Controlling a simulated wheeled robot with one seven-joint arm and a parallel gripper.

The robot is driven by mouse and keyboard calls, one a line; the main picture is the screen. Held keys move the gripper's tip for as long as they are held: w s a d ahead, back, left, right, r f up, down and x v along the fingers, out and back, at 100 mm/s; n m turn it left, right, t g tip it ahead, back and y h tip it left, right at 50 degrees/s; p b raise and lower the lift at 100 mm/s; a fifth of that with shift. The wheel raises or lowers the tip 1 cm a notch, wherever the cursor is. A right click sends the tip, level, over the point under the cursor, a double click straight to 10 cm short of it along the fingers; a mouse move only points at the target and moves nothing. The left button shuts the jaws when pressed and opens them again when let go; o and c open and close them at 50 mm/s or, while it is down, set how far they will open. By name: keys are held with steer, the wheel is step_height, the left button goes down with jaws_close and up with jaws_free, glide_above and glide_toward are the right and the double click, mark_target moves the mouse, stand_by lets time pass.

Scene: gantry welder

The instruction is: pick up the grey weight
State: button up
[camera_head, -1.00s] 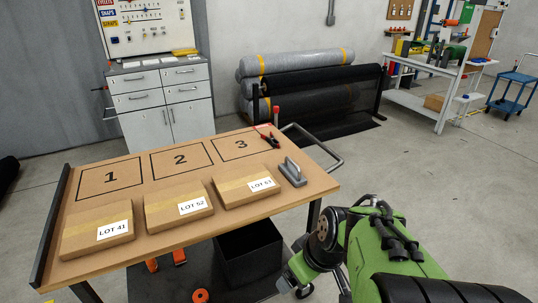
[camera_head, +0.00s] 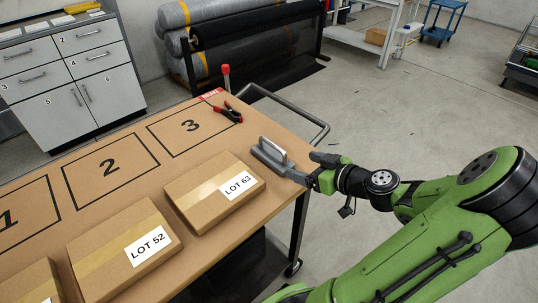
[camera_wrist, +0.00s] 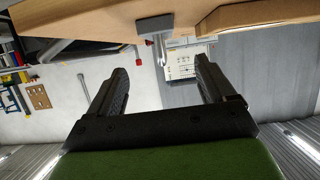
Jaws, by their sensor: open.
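The grey weight (camera_head: 268,160), a flat block with a raised loop handle, lies on the brown table top (camera_head: 150,177) near its right edge, beside the LOT 63 box. My gripper (camera_head: 316,170) is open and just to the right of the weight, at the table's edge.
Boxes LOT 63 (camera_head: 212,195) and LOT 52 (camera_head: 120,250) stand left of the weight. Red-handled pliers (camera_head: 230,113) lie behind it. A bent metal push handle (camera_head: 290,110) sticks out past the table's right side.

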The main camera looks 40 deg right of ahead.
mark_target(276, 158)
steer(key=b+x, duration=0.2)
steer(key=x, duration=1)
steer(key=shift+w+f, duration=0.1)
steer(key=shift+f, duration=0.1)
jaws_close()
steer(key=shift+r, duration=0.1)
